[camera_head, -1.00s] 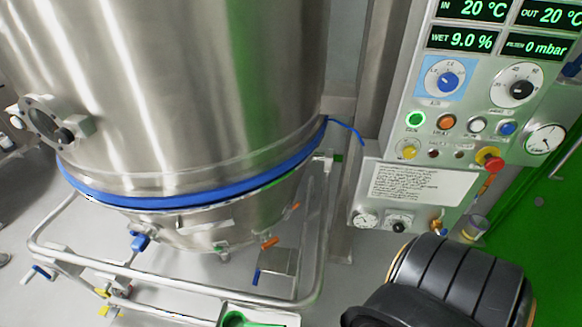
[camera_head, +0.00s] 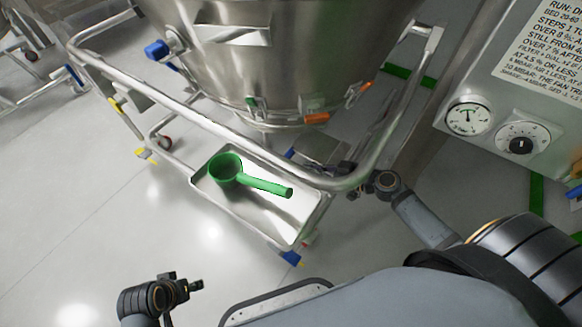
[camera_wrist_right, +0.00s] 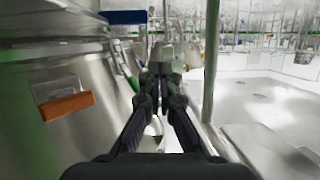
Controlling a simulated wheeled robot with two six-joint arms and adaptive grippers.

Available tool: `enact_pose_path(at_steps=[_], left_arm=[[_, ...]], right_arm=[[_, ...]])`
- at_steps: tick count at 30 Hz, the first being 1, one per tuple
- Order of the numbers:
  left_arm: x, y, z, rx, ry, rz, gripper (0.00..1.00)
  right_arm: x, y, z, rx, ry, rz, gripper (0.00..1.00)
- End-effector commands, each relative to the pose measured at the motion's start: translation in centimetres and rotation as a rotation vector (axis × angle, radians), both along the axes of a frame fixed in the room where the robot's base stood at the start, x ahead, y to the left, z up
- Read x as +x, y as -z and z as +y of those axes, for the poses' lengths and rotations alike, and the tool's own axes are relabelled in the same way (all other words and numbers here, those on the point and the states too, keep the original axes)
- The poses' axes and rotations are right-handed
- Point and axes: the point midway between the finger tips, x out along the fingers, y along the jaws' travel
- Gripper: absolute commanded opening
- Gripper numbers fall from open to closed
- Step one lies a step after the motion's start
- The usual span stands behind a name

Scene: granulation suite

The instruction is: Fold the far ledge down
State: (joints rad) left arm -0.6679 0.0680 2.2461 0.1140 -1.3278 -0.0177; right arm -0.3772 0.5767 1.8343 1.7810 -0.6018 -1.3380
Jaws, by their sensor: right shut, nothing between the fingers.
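A grey plate (camera_head: 322,148) with a blue piece at its left end shows behind the trolley's front rail; it looks like a ledge, but I cannot tell whether it is the far one or how it is hinged. A shallow steel tray-like ledge (camera_head: 203,184) lies level in front of the rail with a green scoop (camera_head: 226,170) on it. My right gripper (camera_head: 346,180) is at the rail's right corner, close to the grey plate; contact is unclear. In the right wrist view its fingers (camera_wrist_right: 160,72) are shut and empty. My left gripper (camera_head: 196,285) is low at the left, well apart.
The steel bowl (camera_head: 280,60) stands above the trolley rail (camera_head: 250,150). Orange handles (camera_head: 316,118) sit on its lower side; one shows in the right wrist view (camera_wrist_right: 68,107). The control panel (camera_head: 490,110) is at the right.

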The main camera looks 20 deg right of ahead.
Motion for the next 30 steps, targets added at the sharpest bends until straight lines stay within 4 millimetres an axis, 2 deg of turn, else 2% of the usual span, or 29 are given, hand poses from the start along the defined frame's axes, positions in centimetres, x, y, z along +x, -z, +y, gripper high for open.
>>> enact_pose_path(at_steps=[1,4,10,14,26,30], left_arm=[[0.0,-0.3,0.0,0.0,0.0,-0.001,0.4],[0.0,-0.4,0.0,0.0,0.0,-0.001,0.4],[0.1,-0.4,0.0,0.0,0.0,-0.002,0.4],[0.1,-0.3,0.0,0.0,0.0,-0.002,0.4],[0.1,-0.3,0.0,0.001,0.0,-0.003,0.4],[0.3,0.8,-0.3,-0.014,-0.002,-0.04,0.4]], right_arm=[[0.9,-0.8,-1.0,0.0,0.02,-0.028,0.0],[2.0,-1.7,-2.4,0.003,0.052,-0.064,0.0],[2.5,-1.9,-2.7,0.005,0.067,-0.078,0.0],[3.6,-1.6,-1.9,0.01,0.07,-0.081,0.0],[10.0,0.5,3.2,0.01,0.068,-0.077,0.0],[10.0,3.2,3.2,0.006,0.067,-0.073,0.0]])
